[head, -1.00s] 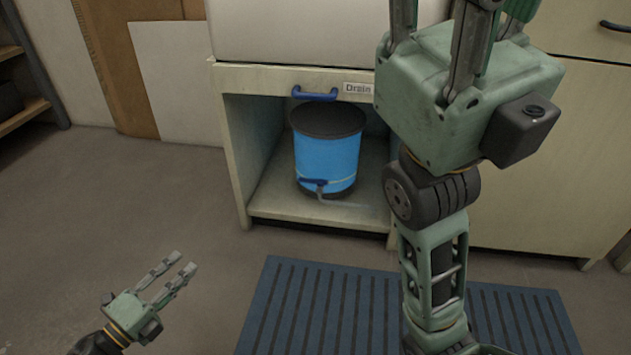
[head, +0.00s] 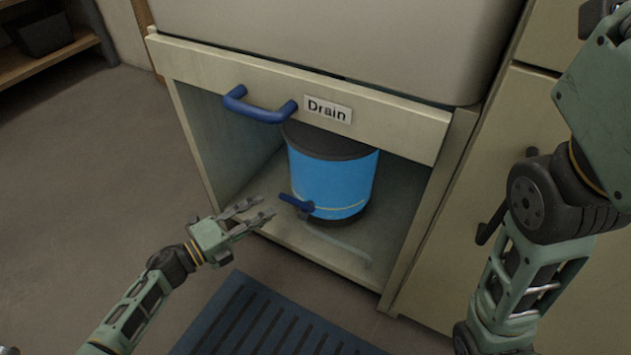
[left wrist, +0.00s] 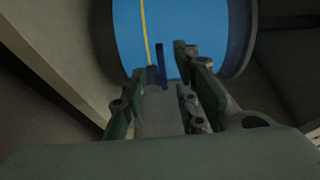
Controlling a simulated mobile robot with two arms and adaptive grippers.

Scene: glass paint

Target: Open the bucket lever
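The blue bucket (head: 334,182) with a black lid stands upright inside the open cabinet under the sign "Drain". Its blue lever (head: 296,203) sticks out to the left, low on its front. My left gripper (head: 267,209) is at the cabinet opening, left of the lever and a little apart from it. In the left wrist view the lever (left wrist: 161,66) shows ahead between the two open fingers (left wrist: 166,60), with the bucket (left wrist: 185,35) behind. The fingers hold nothing. My right arm is at the right of the head view; its gripper is out of frame.
A blue handle (head: 261,106) is on the cabinet's front panel above the opening. The cabinet floor (head: 290,235) and side walls bound the space around the bucket. A blue ribbed mat (head: 265,325) lies on the floor in front. A shelf (head: 50,58) stands at the far left.

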